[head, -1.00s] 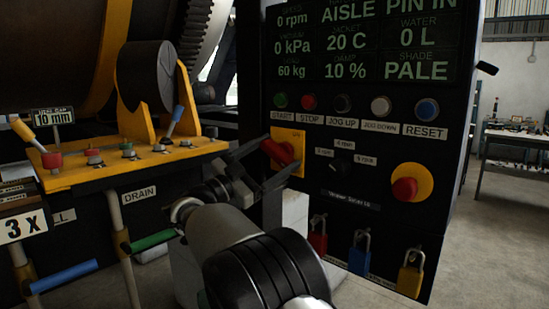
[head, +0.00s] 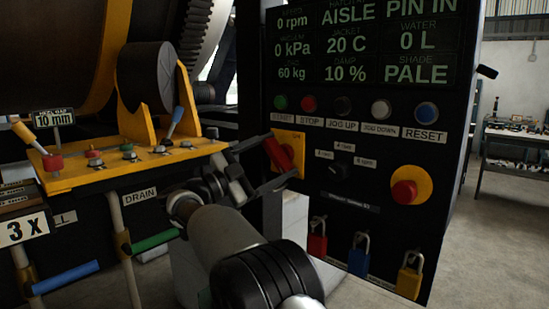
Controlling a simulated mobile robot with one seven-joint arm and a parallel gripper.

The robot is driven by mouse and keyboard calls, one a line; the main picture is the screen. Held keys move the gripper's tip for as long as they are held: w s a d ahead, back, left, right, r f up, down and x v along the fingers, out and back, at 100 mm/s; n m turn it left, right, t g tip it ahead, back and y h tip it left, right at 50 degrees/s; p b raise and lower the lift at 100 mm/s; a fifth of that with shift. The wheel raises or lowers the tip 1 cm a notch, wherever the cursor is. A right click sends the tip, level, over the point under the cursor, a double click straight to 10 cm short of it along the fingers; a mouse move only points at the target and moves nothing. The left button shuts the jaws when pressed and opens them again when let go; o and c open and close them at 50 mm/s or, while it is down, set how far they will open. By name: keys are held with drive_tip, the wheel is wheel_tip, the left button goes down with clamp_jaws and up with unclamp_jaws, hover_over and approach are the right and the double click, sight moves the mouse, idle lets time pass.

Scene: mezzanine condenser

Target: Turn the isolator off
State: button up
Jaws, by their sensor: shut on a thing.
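The isolator is a red rotary handle (head: 279,154) on a yellow plate (head: 297,140) at the left edge of the black control panel. The handle sits tilted, its upper left end toward the plate's left edge. My gripper (head: 272,168) reaches in from the lower left, with its dark fingers around the handle, shut on it. The fingers partly hide the handle's lower part and the lower edge of the plate.
The panel's display (head: 362,45) is lit above a row of buttons. A red emergency stop (head: 404,192) sits at the right. Red, blue and yellow padlocks (head: 358,258) hang below. A yellow valve shelf (head: 120,165) with levers stands close on the left of my arm.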

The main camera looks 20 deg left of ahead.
drive_tip(key=o, duration=1)
drive_tip(key=shift+o, duration=0.2)
drive_tip(key=p+v, duration=0.1)
drive_tip(key=v, duration=1.6)
drive_tip(key=shift+s+a+p, duration=0.2)
drive_tip(key=shift+p, duration=0.2)
drive_tip(key=shift+f, duration=0.1)
